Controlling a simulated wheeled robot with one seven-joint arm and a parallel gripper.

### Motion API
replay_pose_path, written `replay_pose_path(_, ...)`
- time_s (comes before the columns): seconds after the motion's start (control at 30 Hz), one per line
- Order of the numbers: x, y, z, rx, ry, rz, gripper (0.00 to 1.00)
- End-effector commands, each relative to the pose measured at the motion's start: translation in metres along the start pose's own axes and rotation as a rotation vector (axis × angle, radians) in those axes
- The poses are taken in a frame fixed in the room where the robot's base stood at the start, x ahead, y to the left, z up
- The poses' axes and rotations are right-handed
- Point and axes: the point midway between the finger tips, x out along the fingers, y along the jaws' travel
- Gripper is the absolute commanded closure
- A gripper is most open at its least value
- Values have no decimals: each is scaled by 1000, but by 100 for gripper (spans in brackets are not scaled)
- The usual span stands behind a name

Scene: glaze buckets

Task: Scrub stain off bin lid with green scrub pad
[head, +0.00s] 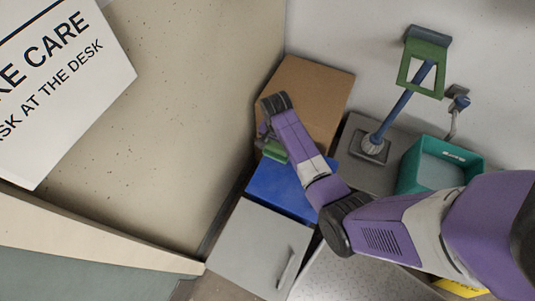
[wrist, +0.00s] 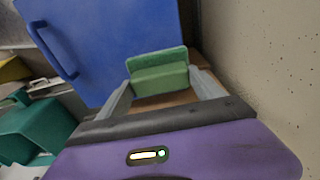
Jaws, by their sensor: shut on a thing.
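My gripper (head: 268,141) is shut on the green scrub pad (head: 275,153), which is above the border between the brown lid (head: 318,85) and the blue lid (head: 277,188). In the wrist view, the pad (wrist: 159,70) sits between the two fingers of my gripper (wrist: 160,88). The blue lid (wrist: 120,35), with a blue handle, lies beyond it, and a strip of brown lid (wrist: 168,101) shows beneath. I cannot tell whether the pad touches a lid. A grey lid (head: 258,245) with a handle is nearest. I see no clear stain; my arm hides part of the lids.
A speckled beige wall (head: 200,110) runs close along the left of the bins. To the right stand a teal bucket (head: 418,178) and a blue-handled tool (head: 400,108) on a grey surface. A sign (head: 70,80) hangs at upper left.

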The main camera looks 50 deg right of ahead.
Motion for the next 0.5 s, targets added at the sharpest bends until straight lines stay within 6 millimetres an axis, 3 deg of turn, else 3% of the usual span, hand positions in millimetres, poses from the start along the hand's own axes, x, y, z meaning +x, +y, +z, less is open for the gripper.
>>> replay_pose_path(0.23, -26, 0, -9, -2, 0, 0, 61)
replay_pose_path(0.5, -32, 0, -12, -4, 0, 0, 61)
